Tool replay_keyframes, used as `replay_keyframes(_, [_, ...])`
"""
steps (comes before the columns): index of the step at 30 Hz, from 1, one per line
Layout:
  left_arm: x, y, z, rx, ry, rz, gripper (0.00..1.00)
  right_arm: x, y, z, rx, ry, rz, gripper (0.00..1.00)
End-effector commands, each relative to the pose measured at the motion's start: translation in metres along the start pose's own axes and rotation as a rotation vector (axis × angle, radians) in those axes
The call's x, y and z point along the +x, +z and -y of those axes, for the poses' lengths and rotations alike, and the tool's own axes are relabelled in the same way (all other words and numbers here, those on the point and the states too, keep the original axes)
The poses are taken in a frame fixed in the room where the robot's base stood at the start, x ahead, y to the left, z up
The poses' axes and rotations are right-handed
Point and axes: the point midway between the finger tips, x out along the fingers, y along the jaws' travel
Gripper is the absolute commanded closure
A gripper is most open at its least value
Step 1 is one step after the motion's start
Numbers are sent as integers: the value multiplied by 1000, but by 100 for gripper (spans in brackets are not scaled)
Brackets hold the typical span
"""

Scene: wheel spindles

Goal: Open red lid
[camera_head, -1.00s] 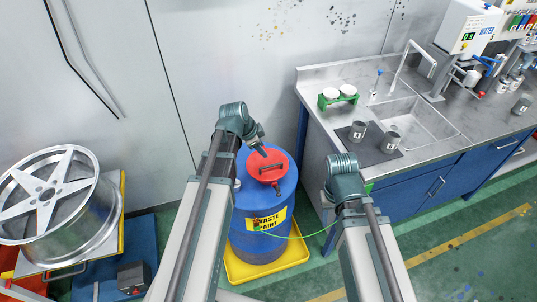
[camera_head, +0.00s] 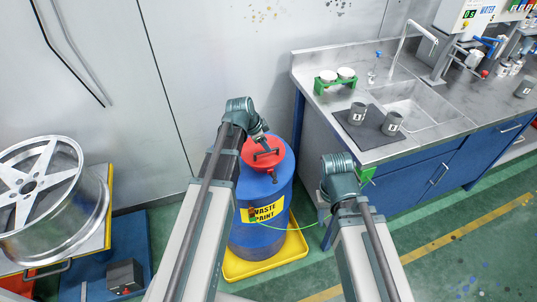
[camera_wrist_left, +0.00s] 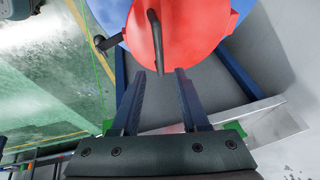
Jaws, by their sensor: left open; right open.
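The red lid (camera_head: 272,160) sits on top of the blue waste paint barrel (camera_head: 285,200). A dark bar handle (camera_head: 266,154) stands on the lid, and it also shows in the left wrist view (camera_wrist_left: 155,40). A dark latch-like part (camera_wrist_left: 104,43) sticks out at the lid's rim. My left gripper (camera_wrist_left: 160,71) is open and empty, with its fingertips close to the lid and the handle's near end between them. I cannot tell whether they touch it. My right arm ends to the right of the barrel, and its fingers are hidden behind its wrist.
A yellow tray (camera_head: 290,258) holds the barrel. A counter with a sink (camera_head: 412,105) stands on the right, with grey cups (camera_head: 392,123) and a green holder (camera_head: 326,82) on it. A wheel rim (camera_head: 40,190) lies at left. Open floor shows at lower right.

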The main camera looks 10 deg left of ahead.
Motion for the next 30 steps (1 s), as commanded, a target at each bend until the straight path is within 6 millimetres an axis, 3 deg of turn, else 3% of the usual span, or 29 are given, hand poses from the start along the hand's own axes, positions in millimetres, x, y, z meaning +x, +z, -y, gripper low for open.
replay_keyframes(1, [16, 2, 0, 1, 0, 0, 55, 15, -1, 1, 0, 0, 0, 50])
replay_keyframes(6, [35, 1, 0, 1, 0, 0, 55, 32, -2, 3, 0, 0, 0, 50])
replay_keyframes(18, [40, 0, 0, 0, 0, 0, 55, 36, -2, 3, 0, 0, 0, 50])
replay_keyframes(25, [40, 0, 0, 0, 0, 0, 97, 36, -2, 3, 0, 0, 0, 50])
replay_keyframes(30, [40, 0, 0, 0, 0, 0, 100, 36, -2, 3, 0, 0, 0, 50])
